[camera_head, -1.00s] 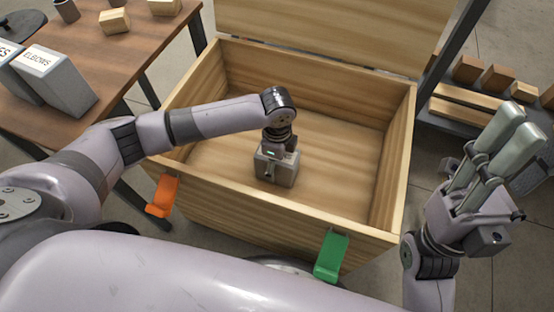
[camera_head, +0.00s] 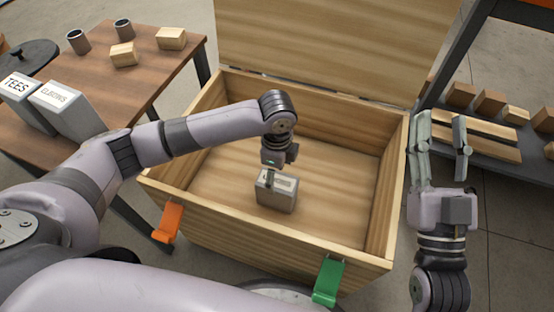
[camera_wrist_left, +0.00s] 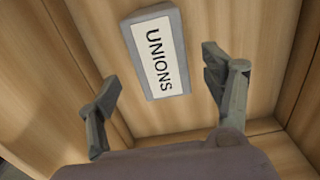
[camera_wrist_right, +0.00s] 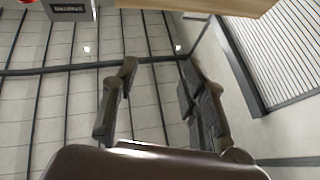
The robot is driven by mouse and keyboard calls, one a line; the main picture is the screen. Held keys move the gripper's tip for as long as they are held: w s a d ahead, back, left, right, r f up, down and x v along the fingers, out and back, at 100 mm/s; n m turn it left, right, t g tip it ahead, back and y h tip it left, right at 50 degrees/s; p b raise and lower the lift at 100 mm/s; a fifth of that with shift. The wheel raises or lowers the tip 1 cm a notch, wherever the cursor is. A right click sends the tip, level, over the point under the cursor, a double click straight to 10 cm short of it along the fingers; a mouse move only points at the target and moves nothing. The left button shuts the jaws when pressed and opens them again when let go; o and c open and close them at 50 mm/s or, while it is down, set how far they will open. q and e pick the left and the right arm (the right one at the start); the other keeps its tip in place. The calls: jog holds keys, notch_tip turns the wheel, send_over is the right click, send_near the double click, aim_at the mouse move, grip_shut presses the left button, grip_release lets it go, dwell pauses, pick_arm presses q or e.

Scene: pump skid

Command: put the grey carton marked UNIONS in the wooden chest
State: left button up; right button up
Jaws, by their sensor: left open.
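The grey carton marked UNIONS (camera_head: 277,192) rests on the floor inside the wooden chest (camera_head: 322,235). The chest's lid (camera_head: 340,45) stands open at the back. In the left wrist view the carton's white label (camera_wrist_left: 160,55) faces me, between and beyond the spread fingers. My left gripper (camera_head: 269,178) points down just above the carton, open and empty; its fingers are partly hidden in the head view. My right gripper (camera_head: 440,135) points up outside the chest's right wall. Its fingers are apart with nothing between them, also in the right wrist view (camera_wrist_right: 158,75).
The brown table (camera_head: 150,85) at left holds grey cartons marked TEES (camera_head: 22,100) and ELBOWS (camera_head: 68,108), wooden blocks (camera_head: 123,54) and dark cups (camera_head: 79,41). A shelf (camera_head: 500,150) with wooden blocks stands at right. Orange (camera_head: 167,222) and green (camera_head: 329,282) latches project from the chest's front.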

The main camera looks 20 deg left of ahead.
pick_arm(q)
notch_tip(320, 180, up, 3)
jog(key=shift+r+p, duration=0.1)
jog(key=shift+p, duration=0.45)
jog(key=shift+r, duration=0.1)
jog(key=shift+d, duration=0.2)
jog(key=s+d+n+t+h, duration=0.15)
jog(key=d+h, duration=0.25)
jog(key=d, duration=0.6)
jog(key=w+d+r+n+t+h, duration=0.1)
jog(key=d+r+n+t+h, duration=0.5)
jog(key=r, duration=0.3)
jog(key=s+a+r+n+t+y, duration=0.1)
jog(key=a+r+n+t, duration=0.3)
jog(key=a, duration=0.4)
jog(key=a+r+n+t+y, duration=0.4)
jog(key=a+r+t, duration=0.3)
jog(key=a, duration=0.1)
jog(key=shift+s+a+r, duration=0.35)
jog(key=shift+s, duration=0.05)
pick_arm(e)
notch_tip(320, 180, down, 7)
jog(key=w+g+h, duration=0.1)
jog(key=w+g, duration=0.1)
jog(key=g, duration=0.2)
jog(key=shift+d+r+h, duration=0.15)
jog(key=shift+d+h, duration=0.1)
jog(key=shift+h, duration=0.05)
